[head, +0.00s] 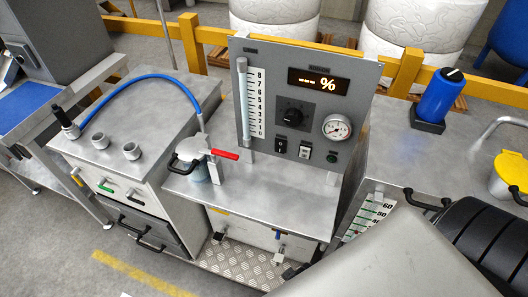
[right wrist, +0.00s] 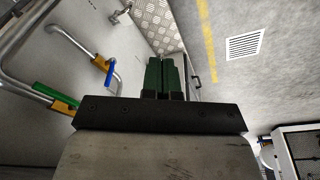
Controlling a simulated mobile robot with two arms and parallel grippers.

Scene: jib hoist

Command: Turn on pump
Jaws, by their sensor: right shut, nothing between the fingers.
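The grey control panel (head: 262,62) stands upright at the back of the steel bench in the head view. It has two small switches low down, a dark one (head: 280,146) on the left and a lighter one (head: 305,150) beside it. A small green button or lamp (head: 331,156) sits to their right. Which one belongs to the pump cannot be read. My right gripper (right wrist: 166,62) shows in the right wrist view, its two green fingers together and empty, apart from the pipes and floor beyond. My left gripper is not in view.
A lidded pot (head: 190,152) with a red lever (head: 225,154) stands left on the bench. Pipes with blue (right wrist: 110,75) and green (right wrist: 56,97) handles lie left of my right gripper.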

